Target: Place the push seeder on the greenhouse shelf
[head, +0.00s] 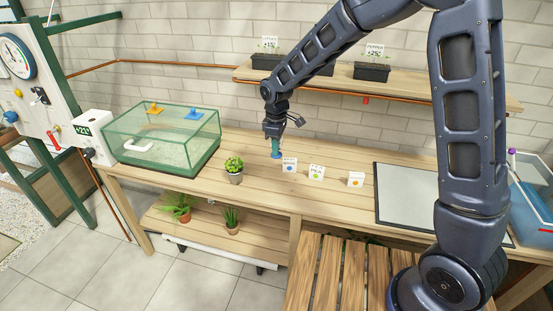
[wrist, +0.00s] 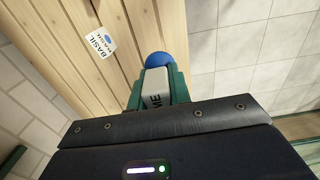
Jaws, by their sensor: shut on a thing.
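My gripper (head: 275,142) is low over the back middle of the wooden bench, pointing down. In the wrist view its green fingers (wrist: 157,88) are shut on a pale grey body with dark letters and a round blue end, which I take to be the push seeder (wrist: 159,60). In the head view only a small teal-blue part of the seeder (head: 276,154) shows under the gripper; I cannot tell whether it touches the bench. A long wooden shelf (head: 440,93) runs along the brick wall above the bench, with dark planters (head: 371,72) on it.
White seed cards, one the basil card (wrist: 97,43), stand just right of the gripper. A potted succulent (head: 234,170) is to the left, then a glass case (head: 165,140). A grey mat (head: 405,197) lies right. Copper pipe (head: 330,91) runs below the wall shelf.

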